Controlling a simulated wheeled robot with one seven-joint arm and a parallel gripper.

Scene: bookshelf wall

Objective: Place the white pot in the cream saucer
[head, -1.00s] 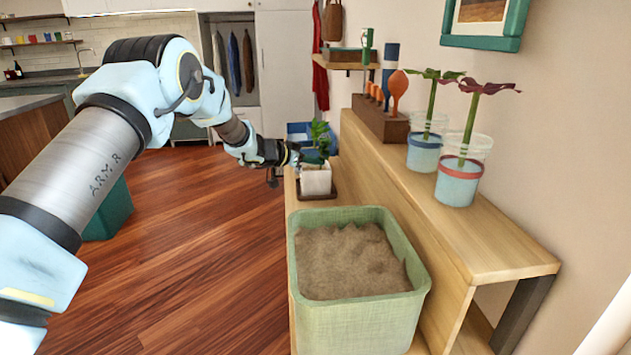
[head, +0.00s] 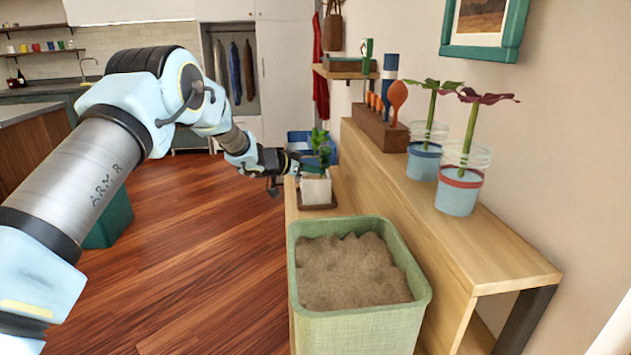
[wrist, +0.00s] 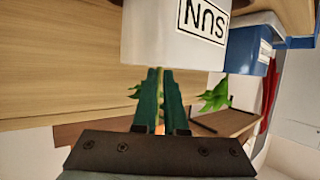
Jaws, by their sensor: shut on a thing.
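The white pot (head: 316,190), holding a green leafy plant (head: 320,146), is at the far end of the wooden bench in the head view. My gripper (head: 310,167) is at its top, beside the plant. In the wrist view the pot (wrist: 165,45) shows inverted "SUN" lettering, and the teal fingers (wrist: 158,100) are close together at its rim. They are shut; the exact grip point is hidden. A dark brown tray (head: 318,207) shows under the pot; I cannot tell whether they touch. I cannot make out a cream saucer.
A green bin of soil (head: 360,325) stands in front of the pot. A raised wooden shelf (head: 478,235) on the right bears two plant cups (head: 459,196) and a tool block (head: 380,130).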

